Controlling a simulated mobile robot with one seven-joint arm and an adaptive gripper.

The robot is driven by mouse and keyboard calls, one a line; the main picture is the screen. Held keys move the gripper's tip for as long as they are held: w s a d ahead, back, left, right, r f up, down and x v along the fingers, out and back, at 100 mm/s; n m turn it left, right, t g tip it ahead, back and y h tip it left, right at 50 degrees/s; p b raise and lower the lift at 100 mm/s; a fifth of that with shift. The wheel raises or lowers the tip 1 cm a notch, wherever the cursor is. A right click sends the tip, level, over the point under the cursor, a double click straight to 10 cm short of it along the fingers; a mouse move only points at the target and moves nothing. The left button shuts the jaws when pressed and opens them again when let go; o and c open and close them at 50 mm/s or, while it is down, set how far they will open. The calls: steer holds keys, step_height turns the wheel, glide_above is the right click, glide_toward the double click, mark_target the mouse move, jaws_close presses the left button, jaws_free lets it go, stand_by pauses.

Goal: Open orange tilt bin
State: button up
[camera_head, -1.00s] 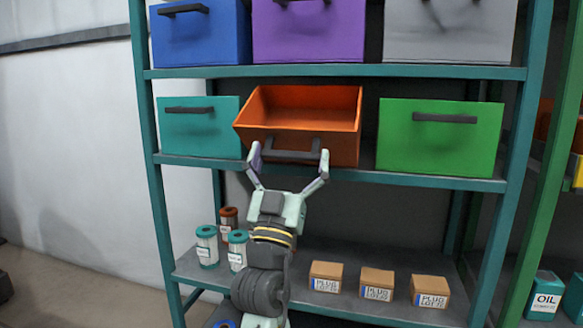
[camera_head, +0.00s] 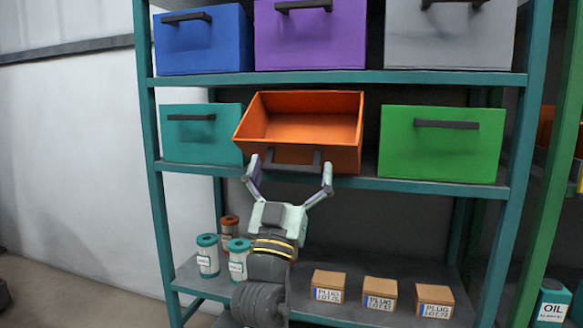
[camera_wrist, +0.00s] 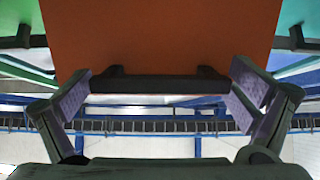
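The orange tilt bin (camera_head: 310,118) is on the middle shelf between a teal bin and a green bin. It is tilted forward, and its empty inside shows. Its dark handle (camera_head: 293,164) is on the front face, and it also shows in the wrist view (camera_wrist: 160,84). My gripper (camera_head: 290,172) is just below and in front of the bin, with its fingers spread wide. In the wrist view my gripper (camera_wrist: 160,98) has one finger near each end of the handle, with nothing held between them. I cannot tell whether a finger touches the handle.
The teal bin (camera_head: 203,140) and green bin (camera_head: 441,148) stand close on either side. Blue, purple and grey bins sit on the shelf (camera_head: 330,77) above. Canisters (camera_head: 207,256) and small plug boxes (camera_head: 380,293) stand on the lower shelf near my arm.

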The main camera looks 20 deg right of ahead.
step_height(320, 180, up, 10)
stand_by(0.6)
